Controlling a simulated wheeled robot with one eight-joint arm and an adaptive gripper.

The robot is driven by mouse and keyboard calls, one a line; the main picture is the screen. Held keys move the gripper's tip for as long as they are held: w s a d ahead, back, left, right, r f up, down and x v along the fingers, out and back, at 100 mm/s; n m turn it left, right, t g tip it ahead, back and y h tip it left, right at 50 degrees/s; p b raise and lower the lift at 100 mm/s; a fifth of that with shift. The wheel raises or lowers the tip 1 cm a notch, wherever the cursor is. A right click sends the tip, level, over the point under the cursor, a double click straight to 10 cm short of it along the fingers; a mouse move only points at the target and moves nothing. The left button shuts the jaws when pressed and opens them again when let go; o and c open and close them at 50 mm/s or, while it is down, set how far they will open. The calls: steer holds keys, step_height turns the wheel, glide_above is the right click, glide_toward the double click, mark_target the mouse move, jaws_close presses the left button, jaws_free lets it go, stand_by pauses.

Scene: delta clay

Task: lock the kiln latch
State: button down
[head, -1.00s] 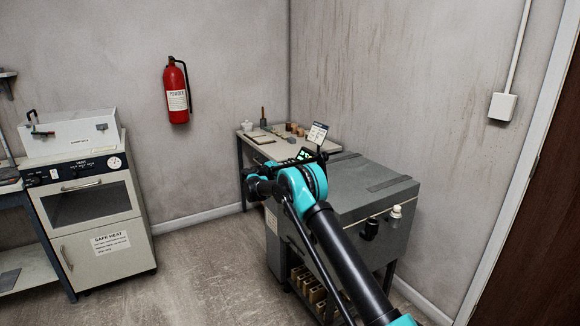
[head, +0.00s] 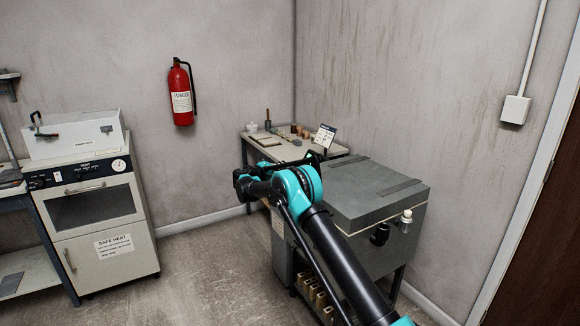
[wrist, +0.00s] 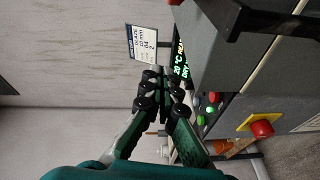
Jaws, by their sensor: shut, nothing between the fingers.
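The kiln (head: 375,190) is a grey box with a flat lid on a dark stand, at the right in the head view. A black fitting (head: 380,234) and a white knob (head: 405,217) sit on its near side; I cannot tell which is the latch. The wrist view shows its control panel (wrist: 224,92), with a lit display (wrist: 180,62), and a dark bar (wrist: 240,18) along the kiln edge. My gripper (wrist: 158,85) is shut and empty beside the panel, apparently apart from it. In the head view my arm partly hides the kiln's left side.
A red stop button (wrist: 262,129) on a yellow plate and a sign card (wrist: 144,43) are close to my gripper. A small table (head: 250,146) stands behind the kiln. An oven (head: 92,210) stands left; the floor between is clear. A fire extinguisher (head: 182,92) hangs on the wall.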

steer(key=shift+s+a+r, duration=0.1)
steer(key=shift+s+a, duration=0.3)
steer(key=shift+a, duration=0.35)
steer(key=shift+s+a+f, duration=0.1)
steer(key=shift+s+a, duration=0.35)
steer(key=shift+a, duration=0.35)
steer(key=shift+s+a+r, duration=0.1)
steer(key=shift+s+a, duration=0.3)
steer(key=shift+a, duration=0.35)
